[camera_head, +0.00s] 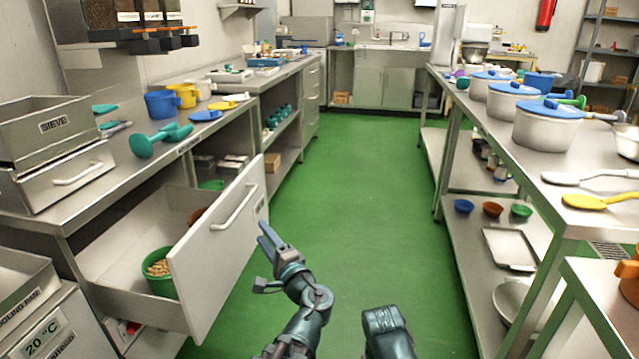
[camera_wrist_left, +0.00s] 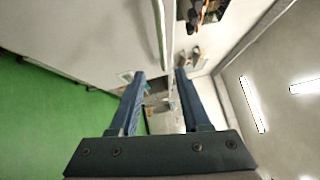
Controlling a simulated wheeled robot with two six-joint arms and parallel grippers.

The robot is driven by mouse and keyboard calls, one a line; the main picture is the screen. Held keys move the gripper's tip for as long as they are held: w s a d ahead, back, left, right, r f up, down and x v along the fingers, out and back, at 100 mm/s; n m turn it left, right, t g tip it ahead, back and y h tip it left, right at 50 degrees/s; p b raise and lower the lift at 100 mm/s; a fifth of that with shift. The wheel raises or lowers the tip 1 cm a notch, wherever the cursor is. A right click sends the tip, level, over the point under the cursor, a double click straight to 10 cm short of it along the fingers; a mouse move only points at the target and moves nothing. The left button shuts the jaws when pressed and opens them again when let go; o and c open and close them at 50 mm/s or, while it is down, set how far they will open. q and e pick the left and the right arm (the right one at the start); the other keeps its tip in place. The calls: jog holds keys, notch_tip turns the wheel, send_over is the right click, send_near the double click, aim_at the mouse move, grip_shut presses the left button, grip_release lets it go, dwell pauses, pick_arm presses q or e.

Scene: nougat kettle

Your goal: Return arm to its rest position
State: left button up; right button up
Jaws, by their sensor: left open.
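My left gripper (camera_head: 268,243) is open and empty. It is in the air over the green floor, just right of the pulled-out drawer (camera_head: 218,262) and its handle. In the left wrist view its two blue fingers (camera_wrist_left: 160,98) stand apart with nothing gripped between them. My left arm reaches up from the bottom middle of the head view. A dark teal part of my own body shows beside it, and my right gripper is not in view.
The open drawer holds a green bucket of nuts (camera_head: 160,272) and juts into the aisle. The left counter bears a SIEVE box (camera_head: 55,128) and teal scoops (camera_head: 160,138). Pots with blue lids (camera_head: 548,124) stand on the right table. The green floor (camera_head: 370,180) between is clear.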

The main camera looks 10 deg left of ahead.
pick_arm(q)
jog(key=s+d+f+n+g+h, duration=0.2)
jog(key=s+f+n+g, duration=0.15)
jog(key=f, duration=0.45)
jog(key=s+d+f+n+g+h, duration=0.1)
jog(key=s+f+n+g+h, duration=0.2)
jog(key=f, duration=0.4)
jog(key=s+d+f+g+h, duration=0.75)
jog(key=s+d+f, duration=0.25)
jog(key=s+d, duration=0.3)
notch_tip(320, 180, up, 38)
jog(key=d+p, duration=0.2)
jog(key=p, duration=3.5)
jog(key=shift+w+f, duration=0.2)
jog(key=shift+w, duration=0.2)
